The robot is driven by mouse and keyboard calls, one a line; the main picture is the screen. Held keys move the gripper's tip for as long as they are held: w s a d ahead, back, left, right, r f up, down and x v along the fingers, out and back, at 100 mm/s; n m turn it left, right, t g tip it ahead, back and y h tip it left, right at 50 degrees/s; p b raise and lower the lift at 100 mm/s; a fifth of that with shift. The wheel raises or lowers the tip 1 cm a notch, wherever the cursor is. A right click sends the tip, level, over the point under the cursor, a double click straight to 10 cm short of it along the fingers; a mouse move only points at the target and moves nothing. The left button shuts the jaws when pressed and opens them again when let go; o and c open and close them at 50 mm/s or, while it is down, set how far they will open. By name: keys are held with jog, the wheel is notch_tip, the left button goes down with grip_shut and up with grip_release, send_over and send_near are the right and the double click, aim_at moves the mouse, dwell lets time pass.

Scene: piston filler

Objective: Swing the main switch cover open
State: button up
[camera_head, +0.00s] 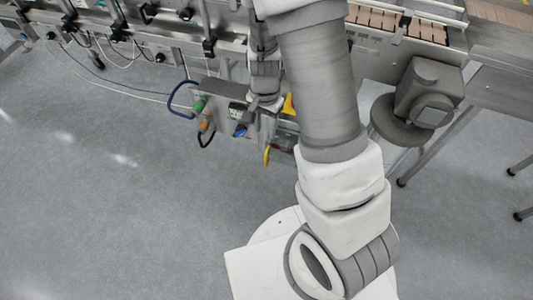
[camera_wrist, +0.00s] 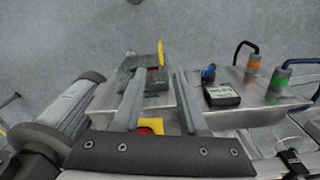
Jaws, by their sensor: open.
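In the wrist view, my gripper (camera_wrist: 160,76) has its two fingers apart, pointing at a control box (camera_wrist: 245,85). Between and beyond the fingers is a dark grey piece (camera_wrist: 152,84) with a yellow tab (camera_wrist: 160,53) and a bit of red, which looks like the main switch cover. A yellow and red patch (camera_wrist: 150,125) shows between the fingers near their base. I cannot tell whether a finger touches the cover, or how far it is swung. In the head view, the yellow tab (camera_head: 267,155) hangs below the box (camera_head: 225,92); my arm hides part of this area.
A conveyor frame (camera_head: 150,30) runs along the back. A motor (camera_head: 430,90) sits to the right. The floor (camera_head: 110,210) at left is clear.

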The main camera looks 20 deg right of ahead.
aim_at(266, 154)
notch_tip(266, 154, down, 16)
jog(key=b, duration=0.5)
jog(key=shift+r+b, duration=0.1)
jog(key=shift+b, duration=0.3)
grip_shut()
dwell(0.8)
